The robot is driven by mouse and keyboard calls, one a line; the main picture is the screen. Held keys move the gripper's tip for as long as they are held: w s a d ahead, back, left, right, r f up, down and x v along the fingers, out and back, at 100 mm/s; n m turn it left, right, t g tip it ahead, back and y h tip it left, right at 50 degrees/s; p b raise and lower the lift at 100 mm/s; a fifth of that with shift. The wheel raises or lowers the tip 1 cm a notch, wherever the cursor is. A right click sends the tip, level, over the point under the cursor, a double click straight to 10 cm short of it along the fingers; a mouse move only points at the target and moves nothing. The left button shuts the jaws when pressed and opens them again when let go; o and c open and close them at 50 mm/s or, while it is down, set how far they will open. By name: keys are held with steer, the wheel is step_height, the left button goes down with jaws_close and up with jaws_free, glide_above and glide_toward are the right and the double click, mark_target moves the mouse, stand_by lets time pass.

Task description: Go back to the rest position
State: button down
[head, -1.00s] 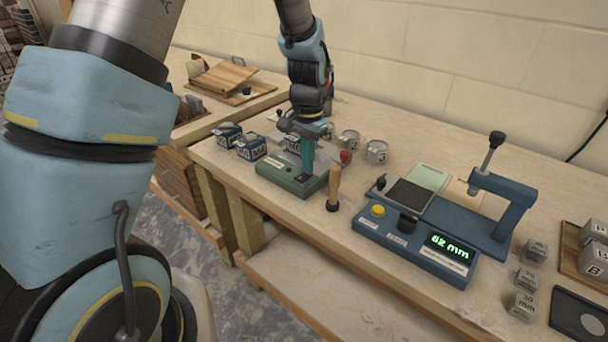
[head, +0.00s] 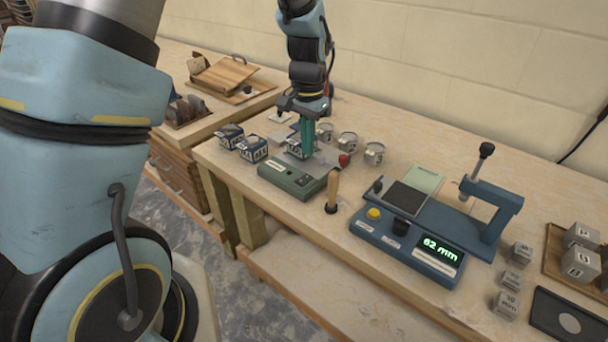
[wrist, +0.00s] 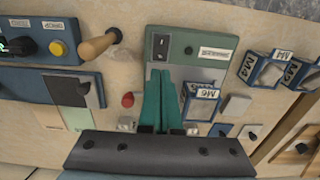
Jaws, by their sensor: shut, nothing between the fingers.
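My gripper (head: 307,146) is shut and empty, its teal fingers pointing down over the green device (head: 292,178) on the bench. In the wrist view the two fingers of my gripper (wrist: 159,75) lie side by side, in front of part of the green device (wrist: 187,47). Whether the fingertips touch the device cannot be told. A labelled mortar tub (wrist: 200,98) marked M6 is close beside the fingers.
Labelled tubs (head: 253,149) stand left of the green device, and several metal cups (head: 347,142) behind it. A blue press (head: 410,245) reads 62 mm. Metal blocks (head: 505,305) lie at the right.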

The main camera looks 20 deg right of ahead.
stand_by(0.3)
steer(key=s+a+r+n, duration=0.1)
steer(key=a+r+n, duration=0.1)
steer(key=a, duration=0.8)
steer(key=s+a+r+n+t, duration=0.1)
steer(key=a+n, duration=0.4)
steer(key=a, duration=0.5)
steer(key=s+a+r+n, duration=0.2)
steer(key=a+r+n, duration=0.1)
steer(key=a, duration=0.7)
steer(key=shift+r+n+t, duration=0.2)
steer(key=shift+n+t, duration=0.1)
steer(key=shift+n, duration=0.2)
steer(key=shift+w+b, duration=0.1)
steer(key=shift+b, duration=0.2)
